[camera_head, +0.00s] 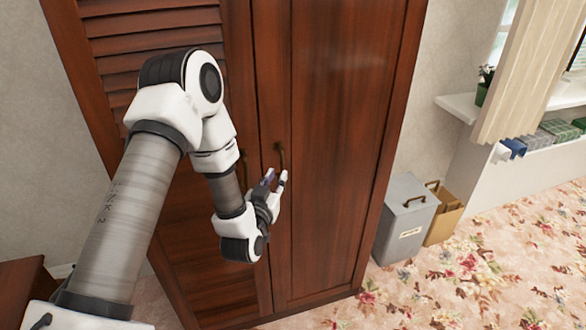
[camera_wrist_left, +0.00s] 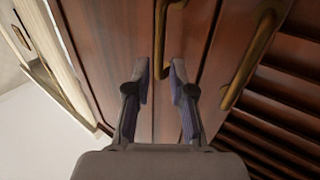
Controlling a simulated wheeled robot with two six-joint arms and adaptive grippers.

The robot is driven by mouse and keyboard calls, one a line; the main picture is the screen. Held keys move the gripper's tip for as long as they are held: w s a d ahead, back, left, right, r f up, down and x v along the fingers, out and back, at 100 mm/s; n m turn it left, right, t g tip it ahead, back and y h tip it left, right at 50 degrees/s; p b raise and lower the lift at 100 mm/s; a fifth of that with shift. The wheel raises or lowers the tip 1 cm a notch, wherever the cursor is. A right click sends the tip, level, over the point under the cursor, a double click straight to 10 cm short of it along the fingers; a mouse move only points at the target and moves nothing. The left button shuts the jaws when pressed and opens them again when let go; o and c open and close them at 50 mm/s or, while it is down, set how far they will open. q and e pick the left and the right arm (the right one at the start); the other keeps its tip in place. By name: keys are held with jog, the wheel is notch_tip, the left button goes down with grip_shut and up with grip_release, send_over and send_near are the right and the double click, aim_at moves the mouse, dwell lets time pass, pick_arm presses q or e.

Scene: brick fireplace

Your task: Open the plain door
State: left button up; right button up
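The plain door (camera_head: 335,130) is the smooth reddish-brown right-hand door of a tall wooden wardrobe and looks shut. Its curved brass-coloured handle (camera_head: 281,155) is near the door's left edge. My left gripper (camera_head: 276,177) is just below and in front of this handle, fingers pointing up towards it. In the left wrist view the fingers (camera_wrist_left: 160,72) are apart, with the lower end of the plain door's handle (camera_wrist_left: 160,42) showing between or just beyond their tips. I cannot tell whether they touch it. My right gripper is not in view.
The louvred door (camera_head: 150,35) is on the left, with its own handle (camera_wrist_left: 252,55) close by. Floral carpet (camera_head: 500,265) lies clear in front at the right.

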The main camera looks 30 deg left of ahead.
aim_at(282, 168)
pick_arm(q)
jog(key=x, duration=0.5)
jog(key=shift+w+p, duration=0.3)
jog(key=shift+w, duration=0.05)
jog(key=shift+s+a, duration=0.1)
jog(key=shift+c, duration=0.7)
grip_shut()
jog(key=shift+f, duration=0.1)
